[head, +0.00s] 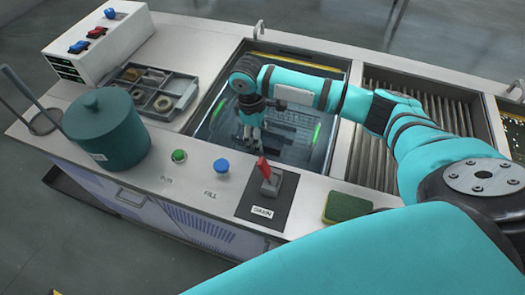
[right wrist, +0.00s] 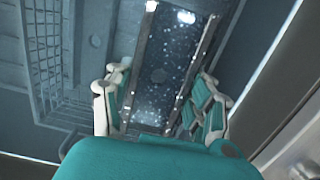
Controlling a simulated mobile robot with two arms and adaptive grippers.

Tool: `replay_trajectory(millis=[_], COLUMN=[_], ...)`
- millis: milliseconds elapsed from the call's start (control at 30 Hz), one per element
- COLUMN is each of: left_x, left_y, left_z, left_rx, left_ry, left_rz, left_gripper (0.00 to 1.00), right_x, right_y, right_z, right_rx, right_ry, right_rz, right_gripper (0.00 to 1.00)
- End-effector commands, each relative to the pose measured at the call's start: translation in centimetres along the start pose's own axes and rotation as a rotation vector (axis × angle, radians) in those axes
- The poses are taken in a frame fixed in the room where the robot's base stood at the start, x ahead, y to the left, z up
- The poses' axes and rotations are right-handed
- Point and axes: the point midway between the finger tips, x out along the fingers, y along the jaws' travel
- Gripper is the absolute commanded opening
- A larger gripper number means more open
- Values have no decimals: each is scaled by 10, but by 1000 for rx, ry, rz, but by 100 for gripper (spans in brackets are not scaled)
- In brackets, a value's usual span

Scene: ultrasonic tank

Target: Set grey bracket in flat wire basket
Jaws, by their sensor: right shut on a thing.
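My right gripper (head: 251,132) reaches down into the open tank (head: 209,128). In the right wrist view its two fingers (right wrist: 162,104) are shut on a long grey bracket (right wrist: 158,78), which has a dark speckled face and paler side edges. In the head view the bracket is too hidden and small to make out. A wire basket (right wrist: 45,50) shows at the left of the right wrist view, beside the bracket. In the head view, wire mesh (head: 290,122) shows faintly in the tank, right of the gripper. My left gripper is out of view.
A parts tray (head: 150,103), a teal lidded pot (head: 105,130) and a switch box (head: 98,45) stand left of the tank. Green and blue buttons, a red drain lever (head: 268,174) and a sponge (head: 345,207) line the front. A ribbed basin (head: 355,150) lies right.

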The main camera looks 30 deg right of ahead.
Motion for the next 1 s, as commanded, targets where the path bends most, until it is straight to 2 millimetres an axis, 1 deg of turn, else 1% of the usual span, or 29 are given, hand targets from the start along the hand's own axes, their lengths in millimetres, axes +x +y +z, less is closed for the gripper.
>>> replay_trajectory(millis=[33, 100, 200, 433, 600, 667, 1000], left_x=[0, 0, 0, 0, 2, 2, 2], left_y=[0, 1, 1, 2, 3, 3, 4], left_z=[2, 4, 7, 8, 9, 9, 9], left_rx=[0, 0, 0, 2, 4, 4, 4], left_ry=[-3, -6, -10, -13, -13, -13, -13], left_rz=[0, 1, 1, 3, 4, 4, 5], left_gripper=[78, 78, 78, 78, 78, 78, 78], right_x=[10, 23, 38, 56, 80, 83, 86], right_y=[-1, -1, 0, -1, -1, 0, -1], right_z=[0, -2, -4, -6, -9, -10, -10], right_rx=[1, 1, 1, 0, 1, 1, 0], right_ry=[-3, -4, -2, -2, -2, -2, 0], right_rz=[-2, -2, 0, -1, -1, 0, 0], right_gripper=[0, 0, 0, 0, 0, 0, 0])
